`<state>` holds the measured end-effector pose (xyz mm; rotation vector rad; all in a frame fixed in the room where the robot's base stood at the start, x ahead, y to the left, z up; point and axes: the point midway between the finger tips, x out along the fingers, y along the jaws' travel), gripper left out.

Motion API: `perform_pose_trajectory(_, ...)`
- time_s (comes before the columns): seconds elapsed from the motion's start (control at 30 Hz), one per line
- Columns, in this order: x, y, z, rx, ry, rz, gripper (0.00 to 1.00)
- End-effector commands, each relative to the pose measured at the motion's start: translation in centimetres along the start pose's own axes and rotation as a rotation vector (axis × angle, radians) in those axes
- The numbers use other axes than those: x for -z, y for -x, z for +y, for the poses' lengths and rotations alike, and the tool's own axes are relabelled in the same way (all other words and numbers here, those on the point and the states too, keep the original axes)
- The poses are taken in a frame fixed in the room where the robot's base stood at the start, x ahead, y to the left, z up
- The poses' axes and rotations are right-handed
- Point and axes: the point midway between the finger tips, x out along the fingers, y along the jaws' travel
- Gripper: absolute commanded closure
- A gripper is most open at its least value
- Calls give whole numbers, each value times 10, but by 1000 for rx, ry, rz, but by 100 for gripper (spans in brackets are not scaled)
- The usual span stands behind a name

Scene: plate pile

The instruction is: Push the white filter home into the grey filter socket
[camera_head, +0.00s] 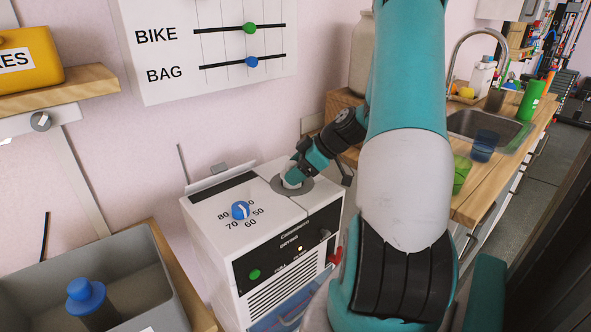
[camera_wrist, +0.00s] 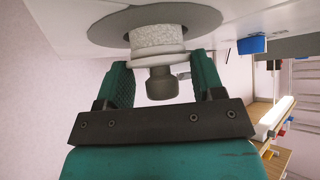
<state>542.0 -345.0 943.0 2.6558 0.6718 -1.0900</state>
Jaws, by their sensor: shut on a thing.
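The white filter (camera_wrist: 157,38) is a pale speckled cylinder with a white collar and a dark grey knob. In the wrist view it lies between the two fingers of my gripper (camera_wrist: 161,68), which is shut on it. Its far end is at the opening of the grey filter socket (camera_wrist: 205,20), a flat grey ring, and a length of the speckled body shows outside. How deep it sits is hidden. In the head view my gripper (camera_head: 294,174) is at the grey socket ring (camera_head: 305,187) on top of the white machine, with a small white part of the filter visible.
The white machine (camera_head: 205,256) has a blue dial (camera_head: 240,210) on top and a green button (camera_head: 254,274) in front. A grey bin (camera_head: 150,272) with a blue-topped thing (camera_head: 86,294) stands at left. A wooden counter (camera_head: 478,204) with a sink is at right.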

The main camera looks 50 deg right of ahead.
Motion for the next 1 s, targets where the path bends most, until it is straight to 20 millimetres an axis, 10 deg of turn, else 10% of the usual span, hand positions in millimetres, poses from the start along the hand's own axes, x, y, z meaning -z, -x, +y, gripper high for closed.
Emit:
perform_pose_trajectory(0.5,-10,-10,0,0,0,0,77)
perform_pose_trajectory(0.53,-10,-10,0,0,0,0,36)
perform_pose_trajectory(0.63,-9,-9,0,1,0,0,13)
perform_pose_trajectory(1.0,-10,-6,-1,2,-1,-1,8)
